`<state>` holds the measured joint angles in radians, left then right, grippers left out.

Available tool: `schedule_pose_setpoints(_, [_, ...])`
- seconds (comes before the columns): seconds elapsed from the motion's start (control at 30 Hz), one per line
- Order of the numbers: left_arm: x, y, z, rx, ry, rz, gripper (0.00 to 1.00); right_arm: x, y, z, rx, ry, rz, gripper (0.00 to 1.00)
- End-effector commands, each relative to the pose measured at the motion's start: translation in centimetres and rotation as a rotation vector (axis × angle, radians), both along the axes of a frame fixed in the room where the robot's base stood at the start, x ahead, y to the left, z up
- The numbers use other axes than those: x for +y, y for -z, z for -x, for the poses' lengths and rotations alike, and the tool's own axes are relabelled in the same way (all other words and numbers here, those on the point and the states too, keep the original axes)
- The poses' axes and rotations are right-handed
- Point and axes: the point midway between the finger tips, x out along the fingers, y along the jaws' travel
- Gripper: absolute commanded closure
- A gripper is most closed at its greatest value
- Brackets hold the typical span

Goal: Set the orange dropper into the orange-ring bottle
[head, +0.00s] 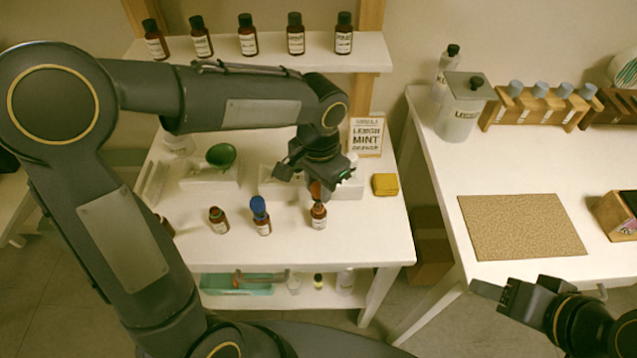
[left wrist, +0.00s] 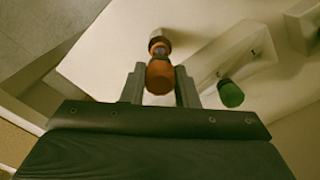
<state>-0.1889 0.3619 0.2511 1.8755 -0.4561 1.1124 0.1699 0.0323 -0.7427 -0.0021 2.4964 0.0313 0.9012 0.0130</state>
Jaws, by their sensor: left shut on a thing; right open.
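The orange dropper (head: 316,190) is in my left gripper (head: 318,183), which is shut on it. It points down, directly above or at the mouth of the small brown bottle with a white label (head: 319,217) at the right end of the front row. In the left wrist view the orange bulb (left wrist: 160,76) sits between the two fingers, with the bottle (left wrist: 158,44) just beyond it. The bulb hides much of the bottle's neck, so I cannot tell if the dropper is inside. My right gripper (head: 489,291) is open and empty, away at lower right.
A bottle with a blue dropper (head: 260,208) and an open brown bottle (head: 218,221) stand to the left. A green rounded piece (head: 221,155) is behind, by a white block. A yellow block (head: 385,184) and a sign (head: 367,136) stand right. Bottles line the shelf (head: 275,50).

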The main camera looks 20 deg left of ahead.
Motion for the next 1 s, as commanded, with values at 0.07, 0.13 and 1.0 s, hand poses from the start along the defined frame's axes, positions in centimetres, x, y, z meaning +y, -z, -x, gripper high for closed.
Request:
schedule_pose_setpoints(0.07, [0.0,0.1,0.0,0.000,0.000,0.000,0.79,0.0,0.1,0.0,0.000,0.000,0.000,0.48])
schedule_pose_setpoints(0.13, [0.0,0.0,0.0,0.000,0.000,0.000,0.79,0.0,0.0,0.0,0.000,0.000,0.000,0.48])
schedule_pose_setpoints(1.0, [0.0,2.3,0.0,0.000,0.000,0.000,0.79,0.0,1.8,0.0,0.000,0.000,0.000,0.48])
